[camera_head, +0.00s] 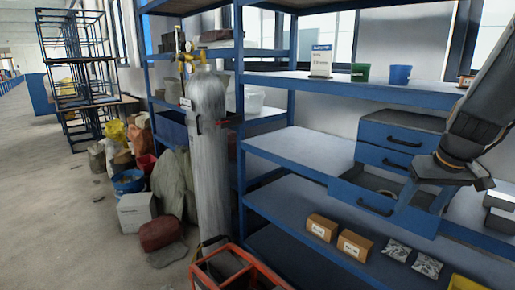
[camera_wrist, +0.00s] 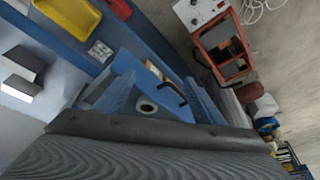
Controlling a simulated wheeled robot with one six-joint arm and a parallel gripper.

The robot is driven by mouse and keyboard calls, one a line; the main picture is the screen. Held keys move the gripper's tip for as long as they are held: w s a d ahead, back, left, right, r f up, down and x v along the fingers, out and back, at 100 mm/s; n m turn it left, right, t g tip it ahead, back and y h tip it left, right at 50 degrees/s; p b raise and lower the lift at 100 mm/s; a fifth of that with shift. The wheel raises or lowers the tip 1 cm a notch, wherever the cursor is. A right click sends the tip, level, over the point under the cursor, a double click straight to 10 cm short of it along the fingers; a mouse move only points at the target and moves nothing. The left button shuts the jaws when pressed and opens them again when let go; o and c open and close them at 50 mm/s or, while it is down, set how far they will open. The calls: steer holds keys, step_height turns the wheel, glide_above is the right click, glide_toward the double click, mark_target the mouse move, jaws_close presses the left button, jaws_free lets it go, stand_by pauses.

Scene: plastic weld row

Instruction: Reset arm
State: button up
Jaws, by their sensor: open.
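My gripper (camera_head: 452,176) is at the right in the head view, just in front of the blue drawer cabinet (camera_head: 402,137). It is open, and I see nothing held in it. Its fingertips are hard to make out against the blue drawer. The lowest drawer (camera_head: 362,207) of the cabinet is pulled out, and the ones above look shut. A pale ring-shaped item lies in the open drawer; it shows in the wrist view as a white roll (camera_wrist: 149,107). A grey ridged surface fills the bottom of the wrist view.
Small boxes (camera_head: 322,228) and clear bags (camera_head: 397,250) lie on the shelf below the cabinet. A gas cylinder (camera_head: 211,150) and red cart (camera_head: 240,270) stand left. The aisle at far left is clear.

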steer(key=s+a+f+g, duration=0.1)
steer(key=s+a+f, duration=0.2)
steer(key=a, duration=0.4)
steer(key=s+a+f+n+g, duration=0.1)
steer(key=s+a+f, duration=0.3)
steer(key=a, duration=0.3)
steer(key=s+a+f+g, duration=0.1)
steer(key=s+a+f, duration=0.3)
steer(key=a, duration=0.4)
steer(key=shift+s+f, duration=0.2)
steer(key=shift+s, duration=0.05)
